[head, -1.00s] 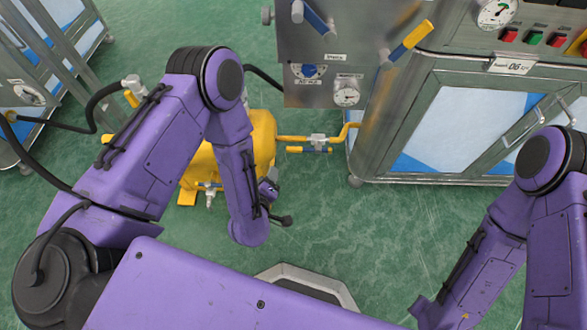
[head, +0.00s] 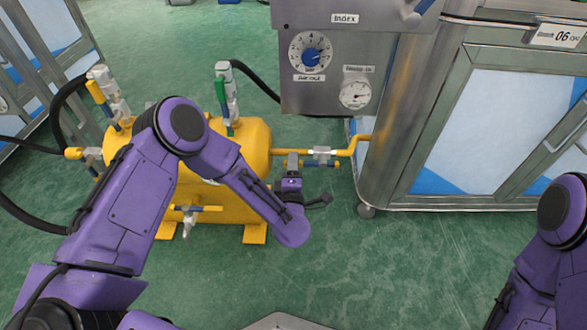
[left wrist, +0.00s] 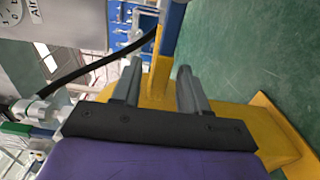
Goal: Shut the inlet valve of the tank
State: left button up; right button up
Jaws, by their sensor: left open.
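The yellow tank (head: 256,140) stands on the floor left of the steel machine. A yellow pipe (head: 357,141) joins it to the machine and carries a valve (head: 322,154) with a metal body and a blue and yellow handle. No label shows which valve is the inlet. My left gripper (head: 292,160) is by this pipe, just left of the valve. In the left wrist view its fingers (left wrist: 160,68) are apart, with a yellow bar (left wrist: 161,75) showing between them and a blue handle part (left wrist: 173,22) beyond. Contact cannot be told. My right gripper is outside the picture.
Other valves sit on the tank: a green-handled one (head: 220,95) on top, a yellow-handled one (head: 97,92) at the left, and one low in front (head: 190,210). Black hoses (head: 255,80) run behind. The machine cabinet (head: 450,150) stands to the right. Floor in front is clear.

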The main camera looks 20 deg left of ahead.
pick_arm(q)
jog(key=shift+w+a, duration=0.2)
jog(key=shift+w, duration=0.4)
grip_shut()
